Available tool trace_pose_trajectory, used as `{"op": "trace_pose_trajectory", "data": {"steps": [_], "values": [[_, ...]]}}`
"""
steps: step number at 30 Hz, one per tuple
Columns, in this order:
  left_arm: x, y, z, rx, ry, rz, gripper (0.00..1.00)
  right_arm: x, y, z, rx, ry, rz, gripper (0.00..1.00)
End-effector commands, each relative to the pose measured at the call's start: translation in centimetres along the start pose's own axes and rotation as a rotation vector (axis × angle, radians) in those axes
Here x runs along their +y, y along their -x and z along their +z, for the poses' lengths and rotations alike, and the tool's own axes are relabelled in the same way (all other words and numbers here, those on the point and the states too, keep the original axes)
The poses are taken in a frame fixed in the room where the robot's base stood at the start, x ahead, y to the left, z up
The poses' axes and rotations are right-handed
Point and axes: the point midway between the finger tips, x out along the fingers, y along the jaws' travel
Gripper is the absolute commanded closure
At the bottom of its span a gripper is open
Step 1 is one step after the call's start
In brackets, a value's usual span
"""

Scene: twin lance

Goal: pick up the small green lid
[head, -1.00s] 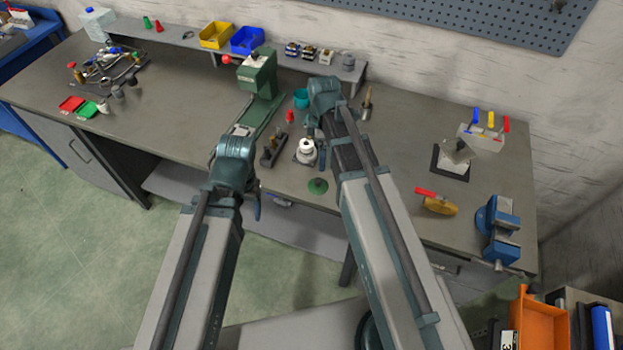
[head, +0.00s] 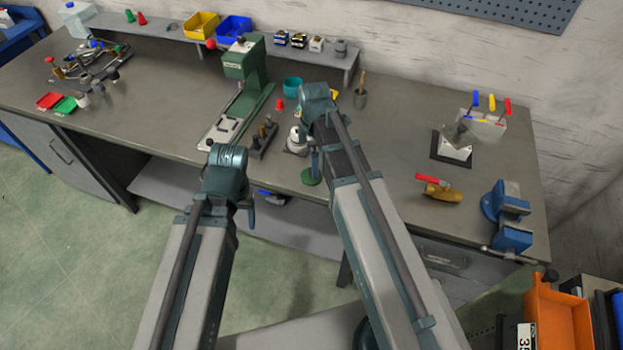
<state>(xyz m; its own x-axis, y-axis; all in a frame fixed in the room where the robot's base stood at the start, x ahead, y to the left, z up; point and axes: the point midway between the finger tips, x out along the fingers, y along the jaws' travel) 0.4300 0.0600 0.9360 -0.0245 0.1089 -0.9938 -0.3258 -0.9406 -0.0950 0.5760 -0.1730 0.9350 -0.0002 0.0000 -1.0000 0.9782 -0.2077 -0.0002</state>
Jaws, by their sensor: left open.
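The small green lid (head: 310,177) is a flat, round disc lying near the front edge of the grey workbench, and my right arm covers part of its right side. My left gripper (head: 250,208) shows only in part below the left wrist, in front of the bench edge. It is open, left of the lid and apart from it. My right arm reaches over the bench just above and right of the lid. Its gripper (head: 315,160) is mostly hidden behind the arm, so its jaws cannot be made out.
A white round object (head: 296,141) and a dark block with brass pieces (head: 263,140) stand behind the lid. A green press (head: 243,85) is further back. A red-handled yellow tool (head: 440,190) and a blue vise (head: 507,215) are at right. The bench between is clear.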

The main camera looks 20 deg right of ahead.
Motion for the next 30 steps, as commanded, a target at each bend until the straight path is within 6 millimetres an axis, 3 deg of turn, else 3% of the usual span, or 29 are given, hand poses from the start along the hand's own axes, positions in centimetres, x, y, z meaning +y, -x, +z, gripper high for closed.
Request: {"op": "trace_pose_trajectory", "data": {"steps": [5,18,26,30], "values": [[0.1,-0.5,0.0,0.000,0.000,0.000,0.34,-0.1,-0.5,-0.1,0.000,0.000,0.000,0.00],[0.5,-5.2,-0.3,0.000,0.000,0.000,0.34,-0.3,-5.2,-0.7,0.000,0.000,0.000,0.00],[0.5,-5.0,-0.3,0.000,0.000,0.000,0.34,-0.3,-5.1,-0.7,0.000,0.000,0.000,0.00],[0.5,-5.0,-0.3,0.000,0.000,0.000,0.34,-0.3,-5.1,-0.6,0.000,0.000,0.000,0.22]]}}
